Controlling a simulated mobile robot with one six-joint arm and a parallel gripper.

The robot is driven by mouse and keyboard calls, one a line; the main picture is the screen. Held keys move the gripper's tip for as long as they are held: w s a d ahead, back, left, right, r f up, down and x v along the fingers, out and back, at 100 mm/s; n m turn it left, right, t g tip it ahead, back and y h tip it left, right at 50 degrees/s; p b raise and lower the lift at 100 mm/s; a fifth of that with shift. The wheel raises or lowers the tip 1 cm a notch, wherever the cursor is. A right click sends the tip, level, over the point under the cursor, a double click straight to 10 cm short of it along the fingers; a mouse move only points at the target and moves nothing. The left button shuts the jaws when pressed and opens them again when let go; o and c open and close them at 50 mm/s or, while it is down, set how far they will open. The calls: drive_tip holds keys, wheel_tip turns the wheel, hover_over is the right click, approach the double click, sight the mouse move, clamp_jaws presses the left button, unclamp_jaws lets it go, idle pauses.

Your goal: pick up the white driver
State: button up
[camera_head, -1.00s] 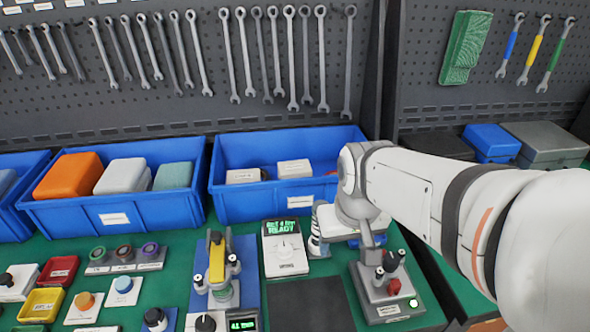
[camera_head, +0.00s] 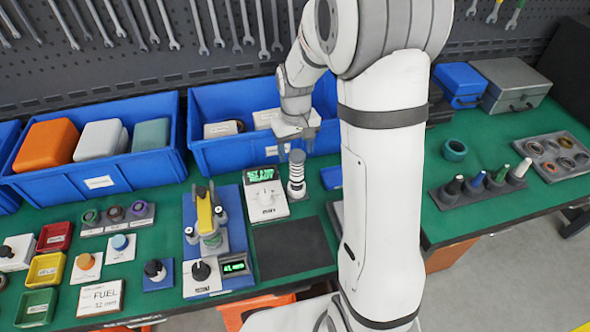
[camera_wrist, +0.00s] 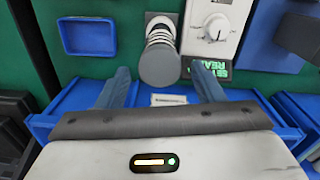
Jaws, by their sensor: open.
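The white driver (camera_head: 518,170) stands upright at the right end of a dark rack (camera_head: 470,196) on the right part of the green bench in the head view. Black, blue and green-handled drivers stand beside it in the same rack. My gripper (camera_head: 296,149) is open and empty, far left of the driver, above the front of a blue bin. In the wrist view my gripper (camera_wrist: 159,68) has its two fingers apart near a grey, ribbed cylindrical post (camera_wrist: 160,64). The driver does not show in the wrist view.
A green ring (camera_head: 454,150) lies just behind the rack. A tray of rings (camera_head: 545,172) is to its right. Blue and grey cases (camera_head: 514,82) stand behind. My arm crosses the middle of the view and hides part of the bench.

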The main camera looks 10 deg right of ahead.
sight(297, 163)
drive_tip(key=f+p, duration=0.1)
drive_tip(key=f, duration=0.4)
drive_tip(key=shift+s+f, duration=0.2)
drive_tip(key=c, duration=1.2)
drive_tip(key=shift+o, duration=0.2)
drive_tip(key=shift+r, duration=0.1)
